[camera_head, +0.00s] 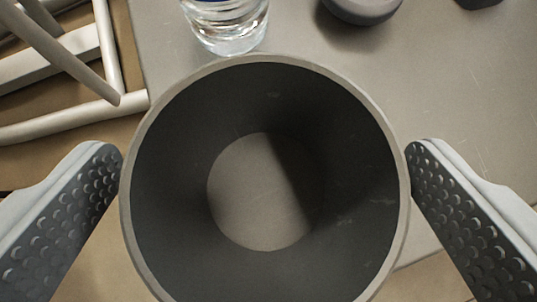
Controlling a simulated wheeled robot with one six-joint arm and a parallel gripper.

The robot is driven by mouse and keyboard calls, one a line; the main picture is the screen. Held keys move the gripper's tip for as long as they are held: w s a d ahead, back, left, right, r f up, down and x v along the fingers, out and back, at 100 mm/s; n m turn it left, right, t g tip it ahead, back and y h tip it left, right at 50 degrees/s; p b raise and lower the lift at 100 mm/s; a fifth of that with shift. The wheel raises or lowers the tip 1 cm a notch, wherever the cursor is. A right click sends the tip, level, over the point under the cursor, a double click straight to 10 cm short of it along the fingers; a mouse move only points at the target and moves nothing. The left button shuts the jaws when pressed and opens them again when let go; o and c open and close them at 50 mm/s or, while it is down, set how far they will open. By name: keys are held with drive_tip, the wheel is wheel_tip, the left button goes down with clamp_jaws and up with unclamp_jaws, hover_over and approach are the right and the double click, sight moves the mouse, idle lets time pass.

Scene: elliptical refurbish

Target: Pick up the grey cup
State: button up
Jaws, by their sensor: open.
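The grey cup (330,120) fills the middle of the view, seen from above. Its pale rim is round, its inner wall is dark grey, and a lighter round bottom shows inside; it looks empty. My gripper (265,168) is open, with one dark, dimpled finger pad on each side of the cup. The fingertips are close to the rim on the left and right. I cannot tell whether either pad touches the cup. The cup's outer wall is hidden below its rim.
A clear bottle (228,32) stands just behind the cup on the grey table (460,110). A dark rounded object (362,8) and another dark object (478,3) are at the top edge. Pale chair-like bars (75,117) lie at upper left. Bare table is at right.

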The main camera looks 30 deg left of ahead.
sight(256, 177)
drive_tip(key=shift+x, duration=1.45)
drive_tip(key=shift+c, duration=0.5)
drive_tip(key=c, duration=1)
